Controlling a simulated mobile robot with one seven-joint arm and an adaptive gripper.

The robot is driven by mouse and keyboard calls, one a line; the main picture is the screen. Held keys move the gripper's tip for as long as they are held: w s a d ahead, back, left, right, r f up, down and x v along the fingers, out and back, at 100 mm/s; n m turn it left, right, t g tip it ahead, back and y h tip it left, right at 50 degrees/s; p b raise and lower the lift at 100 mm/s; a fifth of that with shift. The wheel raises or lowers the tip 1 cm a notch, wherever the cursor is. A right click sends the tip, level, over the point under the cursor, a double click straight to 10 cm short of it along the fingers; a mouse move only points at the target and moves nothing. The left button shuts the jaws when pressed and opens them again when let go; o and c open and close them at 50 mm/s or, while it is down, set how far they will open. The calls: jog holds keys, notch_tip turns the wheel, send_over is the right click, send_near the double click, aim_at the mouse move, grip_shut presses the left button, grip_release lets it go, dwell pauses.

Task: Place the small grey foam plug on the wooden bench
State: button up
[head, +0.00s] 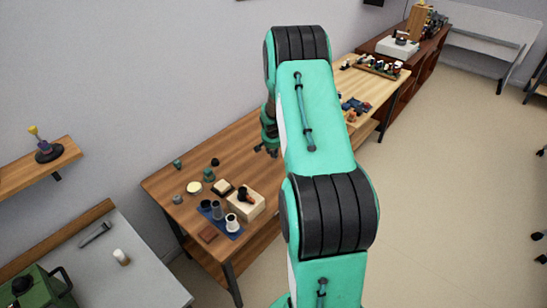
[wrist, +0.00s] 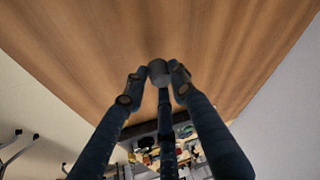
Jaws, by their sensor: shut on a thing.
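My gripper (wrist: 157,76) has its fingers closed around a small grey plug (wrist: 158,70), which shows between the fingertips in the wrist view. In the head view my gripper (head: 267,151) hangs beside my arm, over the far right part of the brown wooden bench (head: 235,147); the plug cannot be made out there. Bare wood (wrist: 75,40) fills the upper wrist view beyond the plug. I cannot tell whether the plug touches it. My arm hides the right end of the bench in the head view.
A lighter wooden table (head: 394,90) with parts adjoins behind. Bench wood left of my gripper is clear.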

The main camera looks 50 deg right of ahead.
aim_at(273, 153)
jog(key=shift+w+d, duration=0.1)
jog(key=shift+w, duration=0.05)
jog(key=shift+f+b, duration=0.5)
jog(key=shift+f, duration=1.2)
jog(key=shift+f, duration=0.2)
jog(key=o, duration=0.8)
jog(key=shift+c, duration=0.2)
jog(key=shift+r, duration=0.1)
jog(key=shift+r, duration=0.15)
jog(key=p+v, duration=0.2)
jog(key=v, duration=1)
